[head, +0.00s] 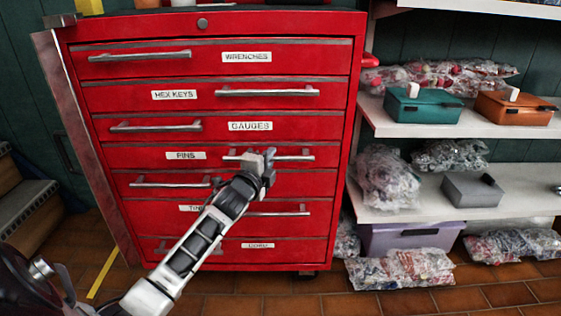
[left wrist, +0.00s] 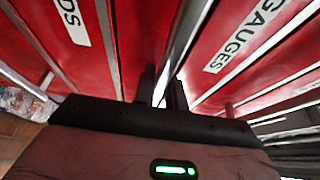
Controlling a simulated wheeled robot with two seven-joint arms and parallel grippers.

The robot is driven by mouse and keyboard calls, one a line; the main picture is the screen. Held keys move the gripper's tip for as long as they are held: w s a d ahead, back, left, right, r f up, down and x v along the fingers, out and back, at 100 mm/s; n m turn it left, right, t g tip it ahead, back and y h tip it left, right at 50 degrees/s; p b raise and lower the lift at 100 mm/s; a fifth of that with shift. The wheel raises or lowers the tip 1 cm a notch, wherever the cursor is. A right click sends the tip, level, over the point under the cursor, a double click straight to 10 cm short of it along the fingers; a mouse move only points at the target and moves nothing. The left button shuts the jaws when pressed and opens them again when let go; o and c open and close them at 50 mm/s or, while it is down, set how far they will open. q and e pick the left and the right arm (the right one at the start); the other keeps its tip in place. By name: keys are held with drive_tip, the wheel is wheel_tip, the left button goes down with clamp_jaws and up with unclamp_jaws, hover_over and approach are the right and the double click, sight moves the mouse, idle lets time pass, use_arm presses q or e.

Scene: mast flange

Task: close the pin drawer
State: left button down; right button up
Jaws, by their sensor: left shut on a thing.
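The red tool cabinet (head: 130,78) fills the middle of the head view. Its pin drawer (head: 135,158), labelled PINS, is the fourth front from the top, with a long bar handle (head: 300,158) on its right part. In the left wrist view the fingers (left wrist: 163,92) close around the shiny handle bar (left wrist: 180,40). I cannot tell for sure how far the pin drawer stands out. My right gripper is not in view.
The gauges drawer (head: 220,127) is just above, with its own handle. My left arm hides part of the lower drawers. White shelves (head: 390,125) with a teal box (head: 422,107), an orange box (head: 515,108) and bagged parts stand right. Brick-coloured floor (head: 320,302) lies in front.

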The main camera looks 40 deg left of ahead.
use_arm(q)
drive_tip(key=shift+a+r, duration=0.1)
drive_tip(key=shift+a, duration=0.05)
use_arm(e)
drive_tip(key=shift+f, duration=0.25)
use_arm(q)
drive_tip(key=c, duration=1.4)
unclamp_jaws()
drive_tip(key=shift+w, duration=0.15)
drive_tip(key=shift+c, duration=0.2)
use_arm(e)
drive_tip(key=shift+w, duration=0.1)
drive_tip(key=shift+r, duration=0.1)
use_arm(q)
drive_tip(key=shift+s+d, duration=0.2)
drive_tip(key=shift+s, duration=0.25)
drive_tip(key=p+v, duration=0.4)
drive_tip(key=v, duration=1.1)
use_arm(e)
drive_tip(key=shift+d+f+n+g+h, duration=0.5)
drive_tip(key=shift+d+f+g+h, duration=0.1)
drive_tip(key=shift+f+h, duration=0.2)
use_arm(q)
drive_tip(key=shift+d, duration=0.1)
